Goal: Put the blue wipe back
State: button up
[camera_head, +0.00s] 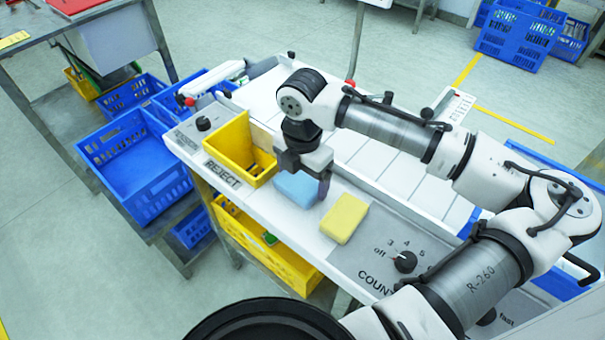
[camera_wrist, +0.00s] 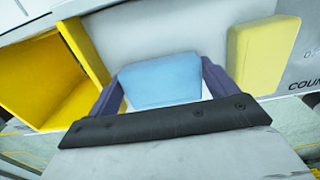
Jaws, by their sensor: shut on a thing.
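The blue wipe (camera_head: 297,187) is a light blue block on the near edge of the white machine top, between the yellow reject bin and a yellow wipe. My gripper (camera_head: 304,182) reaches down over it with a finger on either side. In the wrist view the blue wipe (camera_wrist: 161,82) sits between the two dark purple fingers of my gripper (camera_wrist: 163,88), which is shut on it. I cannot tell whether the wipe touches the surface below. The yellow wipe (camera_head: 344,218) lies apart to the right, and it also shows in the wrist view (camera_wrist: 262,55).
The yellow reject bin (camera_head: 231,148) stands close on the left, behind the REJECT label. A dial panel (camera_head: 385,250) with a black knob lies to the right. Blue crates (camera_head: 137,165) stand on the left, and a yellow crate (camera_head: 268,252) sits below the top.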

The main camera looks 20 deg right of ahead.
aim_at(303, 178)
jog(key=shift+f, duration=0.1)
jog(key=shift+f, duration=0.15)
jog(key=o, duration=0.8)
notch_tip(303, 178, up, 13)
jog(key=b, duration=0.1)
jog(key=shift+f, duration=0.2)
